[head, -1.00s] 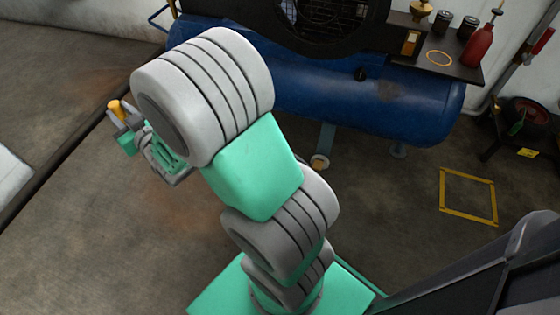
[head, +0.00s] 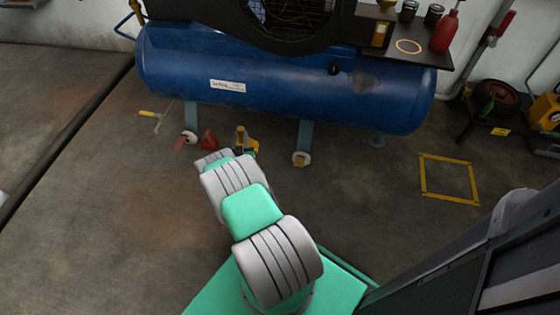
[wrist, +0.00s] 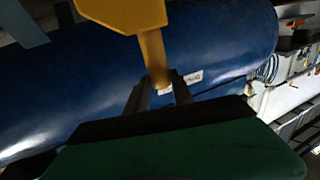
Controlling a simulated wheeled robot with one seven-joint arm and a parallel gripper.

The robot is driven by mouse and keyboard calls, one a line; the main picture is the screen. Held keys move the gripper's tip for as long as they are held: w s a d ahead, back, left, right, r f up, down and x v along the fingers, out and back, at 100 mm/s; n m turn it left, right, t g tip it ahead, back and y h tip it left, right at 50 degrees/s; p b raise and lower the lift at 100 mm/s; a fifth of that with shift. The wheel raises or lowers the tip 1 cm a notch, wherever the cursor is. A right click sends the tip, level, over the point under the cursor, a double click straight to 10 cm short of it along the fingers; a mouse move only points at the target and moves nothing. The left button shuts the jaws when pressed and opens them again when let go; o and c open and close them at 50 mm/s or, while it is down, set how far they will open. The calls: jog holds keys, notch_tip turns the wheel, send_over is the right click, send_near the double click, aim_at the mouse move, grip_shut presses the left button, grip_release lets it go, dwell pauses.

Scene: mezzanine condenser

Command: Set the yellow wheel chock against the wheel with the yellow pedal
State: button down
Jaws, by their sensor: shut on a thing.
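My gripper (head: 244,150) is shut on the yellow wheel chock (head: 240,134) by its stem, in front of the blue tank. In the wrist view the chock (wrist: 124,12) is a wide yellow block on a narrow stem between my two fingers (wrist: 160,92). A small white wheel with a yellowish pedal (head: 301,158) stands under the tank's middle leg, to the right of the gripper and apart from the chock. Another white wheel (head: 190,136) stands to the left, with a reddish piece beside it.
The blue tank (head: 280,90) overhangs the wheels. A red wedge (head: 209,139) lies by the left wheel, and a yellow-handled tool (head: 148,114) lies further left. A yellow floor square (head: 450,180) is empty. The floor between the middle wheel and the square is clear.

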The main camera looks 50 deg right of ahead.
jog(key=s+d+f+m+g+h, duration=0.25)
jog(key=s+f, duration=0.45)
jog(key=s, duration=0.4)
jog(key=w+d+f+b, duration=0.5)
jog(key=d+f+b, duration=0.7)
jog(key=d+b, duration=0.1)
jog(key=shift+f+n+y+b, duration=0.15)
jog(key=shift+n+y+b, duration=0.3)
jog(key=shift+b, duration=0.2)
jog(key=shift+a+f, duration=0.1)
jog(key=shift+f, duration=0.1)
jog(key=c, duration=1.1)
grip_release()
